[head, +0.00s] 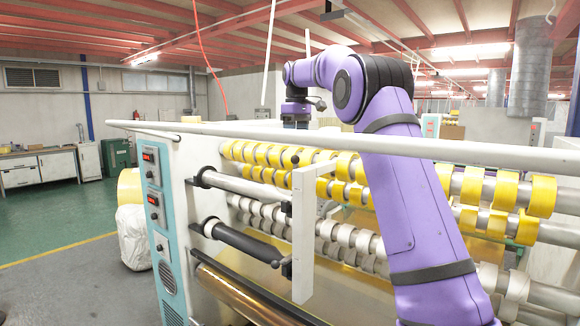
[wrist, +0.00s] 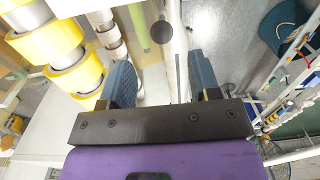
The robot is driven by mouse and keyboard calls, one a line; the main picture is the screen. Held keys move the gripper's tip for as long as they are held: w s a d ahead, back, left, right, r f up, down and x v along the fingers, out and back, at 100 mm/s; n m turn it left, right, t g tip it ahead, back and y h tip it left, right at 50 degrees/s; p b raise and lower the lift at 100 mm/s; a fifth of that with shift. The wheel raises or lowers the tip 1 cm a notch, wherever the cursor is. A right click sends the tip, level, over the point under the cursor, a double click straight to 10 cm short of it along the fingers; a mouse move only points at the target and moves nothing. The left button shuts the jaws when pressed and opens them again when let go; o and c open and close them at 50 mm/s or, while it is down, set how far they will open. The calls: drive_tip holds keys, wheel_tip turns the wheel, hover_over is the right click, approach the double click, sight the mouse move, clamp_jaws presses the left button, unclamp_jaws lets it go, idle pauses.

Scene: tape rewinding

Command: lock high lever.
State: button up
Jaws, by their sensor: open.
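The tape rewinding machine's high shaft (head: 245,187) is a grey bar at the machine's left end. Small dark lever parts show near its outer end, with a black knob (head: 286,207) there and another dark knob (head: 294,159) above. I cannot tell the lever's exact position. My gripper (head: 296,122) hangs pointing down by the long white top rail, its fingertips not clear there. In the wrist view my gripper (wrist: 160,82) has its two blue-grey fingers apart with nothing held. A dark round knob (wrist: 161,32) shows ahead, between the fingers' lines and apart from them.
A lower black shaft (head: 245,243) ends in a knob. A white upright plate (head: 303,240) stands near the shaft ends. The long white rail (head: 400,148) crosses above rows of yellow tape rolls (head: 505,190). Tape rolls (wrist: 60,45) lie close left of my fingers. Open floor is at left.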

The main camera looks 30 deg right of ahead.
sight(295, 160)
drive_tip(key=f, duration=1)
drive_tip(key=shift+a, duration=0.2)
clamp_jaws()
drive_tip(key=shift+a, duration=0.1)
